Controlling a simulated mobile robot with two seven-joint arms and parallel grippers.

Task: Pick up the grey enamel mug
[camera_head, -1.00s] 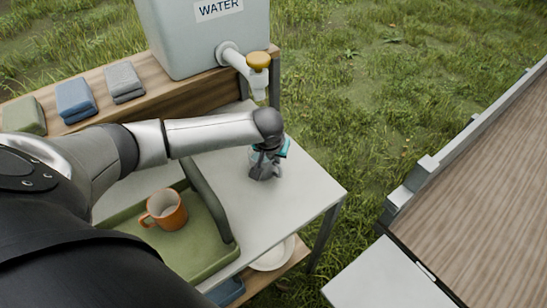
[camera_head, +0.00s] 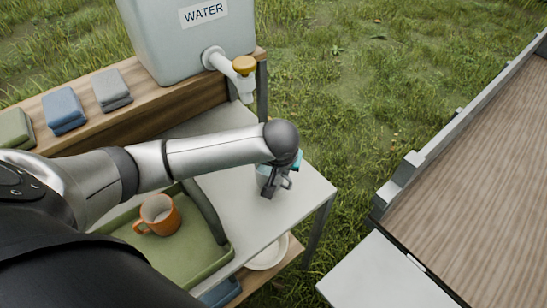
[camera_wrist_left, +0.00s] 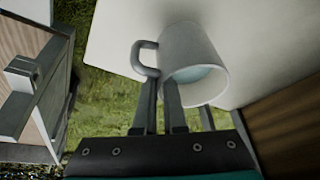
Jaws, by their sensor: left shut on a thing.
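The grey enamel mug (camera_head: 262,171) is at the right end of the white tabletop (camera_head: 240,205), mostly hidden by my gripper in the head view. In the left wrist view, the mug (camera_wrist_left: 196,55) shows its rim, a pale bluish inside and its handle at the left. My left gripper (camera_head: 273,184) is shut on the mug. In the left wrist view, its fingers (camera_wrist_left: 160,92) meet the mug near the handle side of the rim. I cannot tell whether the mug's base touches the table. My right gripper is not in view.
An orange mug (camera_head: 160,214) stands on a green tray (camera_head: 195,262) at the table's left. A water tank (camera_head: 190,45) with a tap and several folded cloths (camera_head: 66,112) sit on the wooden shelf behind. A plate (camera_head: 268,254) lies below. Grass and a wooden surface (camera_head: 465,185) lie right.

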